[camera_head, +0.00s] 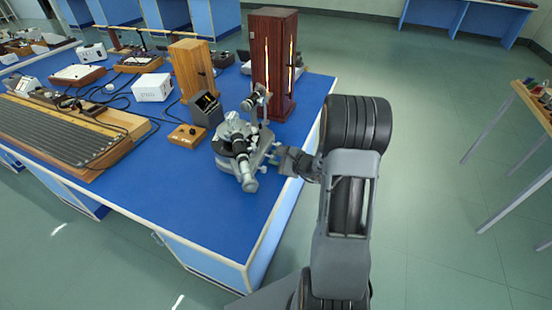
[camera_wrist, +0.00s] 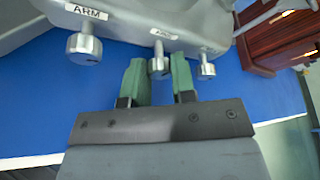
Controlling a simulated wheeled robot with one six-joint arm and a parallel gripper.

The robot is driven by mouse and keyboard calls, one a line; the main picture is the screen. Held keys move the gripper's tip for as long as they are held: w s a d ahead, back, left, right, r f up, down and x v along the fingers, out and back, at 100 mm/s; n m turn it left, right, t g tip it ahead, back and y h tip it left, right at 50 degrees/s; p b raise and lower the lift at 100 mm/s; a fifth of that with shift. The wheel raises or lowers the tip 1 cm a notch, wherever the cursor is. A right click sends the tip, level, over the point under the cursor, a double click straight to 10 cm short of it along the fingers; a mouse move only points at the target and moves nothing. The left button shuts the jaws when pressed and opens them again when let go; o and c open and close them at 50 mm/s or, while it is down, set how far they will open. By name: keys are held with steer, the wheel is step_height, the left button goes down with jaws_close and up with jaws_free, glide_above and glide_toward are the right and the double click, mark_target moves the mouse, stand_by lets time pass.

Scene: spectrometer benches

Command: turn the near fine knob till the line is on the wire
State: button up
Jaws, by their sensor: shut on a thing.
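The spectrometer (camera_head: 238,145) stands on the blue bench, its telescope pointing toward the bench's front. My gripper (camera_head: 284,160) reaches its right side from the floor side. In the wrist view, the green fingers of my gripper (camera_wrist: 159,72) are shut on a small metal middle knob (camera_wrist: 158,66) under a partly unreadable label. A larger knob (camera_wrist: 84,46) under an "ARM" label is to the left, and another small knob (camera_wrist: 206,67) is just right of the fingers. A dark display (camera_head: 206,106) stands behind the spectrometer; its line and wire are too small to tell apart.
A tall dark red wooden housing (camera_head: 273,60) with a bright slit stands close behind the spectrometer. A wooden box (camera_head: 191,68), a white box (camera_head: 152,87) and a small wooden switch box (camera_head: 187,135) are to the left. The bench's front corner is clear.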

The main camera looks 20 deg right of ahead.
steer(key=shift+r+m+g+y+p, duration=0.15)
steer(key=shift+m+g+y+p, duration=0.25)
steer(key=shift+m+p, duration=0.5)
steer(key=m+g+y+p, duration=0.1)
steer(key=m+p, duration=0.1)
steer(key=shift+d+p, duration=0.1)
steer(key=shift+p, duration=0.3)
steer(key=m+g+y+p, duration=0.1)
steer(key=m, duration=0.1)
steer(key=m+g+p, duration=0.1)
steer(key=p, duration=0.1)
steer(key=shift+w+d+m+y, duration=0.1)
steer(key=shift+w+m+y, duration=0.05)
steer(key=shift+m+y, duration=0.25)
steer(key=o, duration=0.6)
steer(key=shift+o, duration=0.2)
steer(key=shift+d, duration=0.1)
